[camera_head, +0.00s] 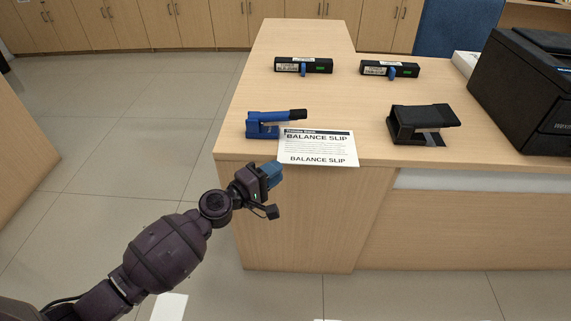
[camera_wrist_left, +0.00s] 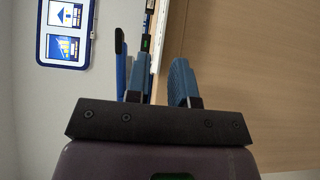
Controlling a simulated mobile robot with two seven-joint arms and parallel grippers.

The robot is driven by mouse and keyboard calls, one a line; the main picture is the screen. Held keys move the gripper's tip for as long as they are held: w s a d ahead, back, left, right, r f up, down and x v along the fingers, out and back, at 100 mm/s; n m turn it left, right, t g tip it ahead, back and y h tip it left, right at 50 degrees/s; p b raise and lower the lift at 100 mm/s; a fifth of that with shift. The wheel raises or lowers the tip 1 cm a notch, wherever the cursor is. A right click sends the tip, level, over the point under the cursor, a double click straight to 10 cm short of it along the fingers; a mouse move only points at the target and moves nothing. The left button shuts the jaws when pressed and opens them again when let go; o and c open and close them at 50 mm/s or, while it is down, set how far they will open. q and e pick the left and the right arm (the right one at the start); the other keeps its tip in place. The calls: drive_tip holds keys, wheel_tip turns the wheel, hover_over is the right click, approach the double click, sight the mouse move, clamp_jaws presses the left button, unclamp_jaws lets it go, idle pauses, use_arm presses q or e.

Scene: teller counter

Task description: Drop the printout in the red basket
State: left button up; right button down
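The printout (camera_head: 318,148), a white sheet headed "BALANCE SLIP", lies on the counter with its near side at or slightly over the front edge. My left gripper (camera_head: 272,173) is just left of the sheet's near left corner, beside the counter edge. In the left wrist view my left gripper (camera_wrist_left: 160,82) is open, with its blue fingers apart. A thin pale edge (camera_wrist_left: 158,45), seemingly the printout, lies between the finger directions; I cannot tell whether it touches either finger. The red basket and my right gripper are in neither view.
A blue stapler-like tool (camera_head: 265,124) stands against the printout's left side. A black stapler or punch (camera_head: 421,125), two black devices (camera_head: 303,65) (camera_head: 390,69) and a printer (camera_head: 525,90) stand on the counter (camera_head: 350,95). The tiled floor (camera_head: 150,120) at left is clear.

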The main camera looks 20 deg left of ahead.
use_arm(q)
drive_tip(key=shift+x, duration=1.9)
drive_tip(key=shift+c, duration=0.4)
clamp_jaws()
